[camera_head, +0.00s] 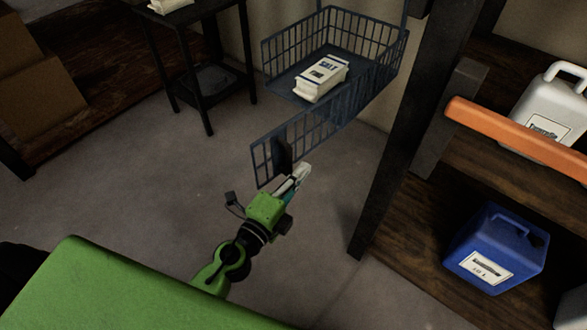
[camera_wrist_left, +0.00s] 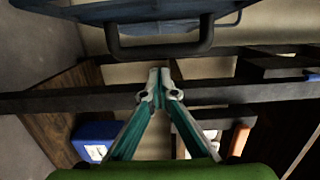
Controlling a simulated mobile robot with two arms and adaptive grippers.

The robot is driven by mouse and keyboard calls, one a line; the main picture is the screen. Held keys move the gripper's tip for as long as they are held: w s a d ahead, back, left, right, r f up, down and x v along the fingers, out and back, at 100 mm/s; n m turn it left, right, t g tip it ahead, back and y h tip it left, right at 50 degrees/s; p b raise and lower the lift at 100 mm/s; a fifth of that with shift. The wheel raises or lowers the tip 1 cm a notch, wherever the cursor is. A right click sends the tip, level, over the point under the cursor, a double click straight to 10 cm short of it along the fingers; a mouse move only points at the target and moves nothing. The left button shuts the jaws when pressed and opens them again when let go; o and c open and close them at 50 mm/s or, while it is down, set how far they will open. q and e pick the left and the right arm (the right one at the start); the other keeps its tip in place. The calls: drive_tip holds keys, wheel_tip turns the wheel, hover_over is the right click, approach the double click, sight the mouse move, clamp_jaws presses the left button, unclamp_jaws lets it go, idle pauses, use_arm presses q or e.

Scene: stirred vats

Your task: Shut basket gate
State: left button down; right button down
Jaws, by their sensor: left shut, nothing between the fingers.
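The blue-grey wire basket (camera_head: 330,62) hangs in the upper middle of the head view, with a white labelled package (camera_head: 322,78) on its floor. Its gate (camera_head: 312,132) stands open, swung out toward me from the basket's right front side. A dark handle (camera_head: 283,154) is near the gate's free end. My left gripper (camera_head: 303,169) is shut and empty, close to that free end. In the left wrist view its fingertips (camera_wrist_left: 160,75) are together, just below the dark handle (camera_wrist_left: 160,50) in the picture. Whether they touch it I cannot tell. My right gripper is out of view.
A wooden shelf rack with a dark post (camera_head: 398,140) stands at right, holding a blue canister (camera_head: 497,248), a white jug (camera_head: 552,108) and an orange bar (camera_head: 515,128). A small dark table (camera_head: 190,14) stands behind left. The floor left of the gate is clear.

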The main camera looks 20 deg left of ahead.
use_arm(q)
drive_tip(key=shift+s+a, duration=0.15)
drive_tip(key=shift+a, duration=0.75)
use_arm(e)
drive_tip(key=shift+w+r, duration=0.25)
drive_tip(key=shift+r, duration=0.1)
use_arm(q)
drive_tip(key=shift+a, duration=0.1)
